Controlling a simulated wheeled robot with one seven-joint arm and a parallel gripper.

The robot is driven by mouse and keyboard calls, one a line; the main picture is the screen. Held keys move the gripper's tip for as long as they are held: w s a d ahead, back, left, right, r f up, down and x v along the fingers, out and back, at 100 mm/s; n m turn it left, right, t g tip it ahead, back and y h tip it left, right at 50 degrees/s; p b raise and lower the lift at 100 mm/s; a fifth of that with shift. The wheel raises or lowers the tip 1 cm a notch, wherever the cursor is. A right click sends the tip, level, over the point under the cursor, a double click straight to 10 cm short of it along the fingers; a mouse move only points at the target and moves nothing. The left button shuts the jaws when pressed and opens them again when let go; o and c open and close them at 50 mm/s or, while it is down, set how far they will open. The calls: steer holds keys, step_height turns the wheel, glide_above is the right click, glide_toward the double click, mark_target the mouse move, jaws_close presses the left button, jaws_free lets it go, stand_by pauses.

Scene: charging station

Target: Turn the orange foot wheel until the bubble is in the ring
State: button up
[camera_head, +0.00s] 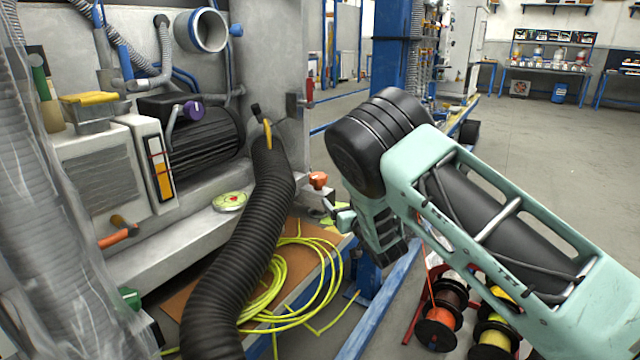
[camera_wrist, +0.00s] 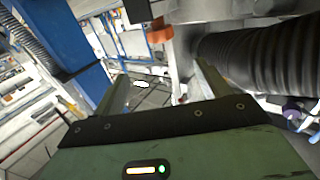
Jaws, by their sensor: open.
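The orange foot wheel (camera_head: 318,180) is a small orange knob at the right end of the grey machine ledge. In the wrist view the orange wheel (camera_wrist: 159,34) lies ahead of my fingers, near the top middle. A round level (camera_head: 229,201) with a yellow-green face and a reddish mark sits on the ledge. Its bubble and ring are too small to tell apart. My gripper (camera_head: 338,214) is just below and right of the wheel, partly hidden by my wrist. In the wrist view my gripper (camera_wrist: 163,72) is open, its fingers apart with nothing held between them.
A thick black ribbed hose (camera_head: 250,235) runs down between level and wheel; in the wrist view the hose (camera_wrist: 250,55) is close right of the fingers. Yellow cable (camera_head: 330,270) lies coiled below. A blue post (camera_head: 391,50) stands behind my arm. An orange handle (camera_head: 118,236) sticks out left.

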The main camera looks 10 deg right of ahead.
mark_target(322, 180)
steer(key=w+a+b, duration=0.1)
steer(key=w, duration=0.4)
steer(key=w+a+b, duration=0.1)
steer(key=w, duration=0.5)
steer(key=w+b, duration=0.1)
steer(key=w, duration=0.4)
steer(key=shift+w+a, duration=0.25)
steer(key=shift+a, duration=0.15)
steer(key=c, duration=0.9)
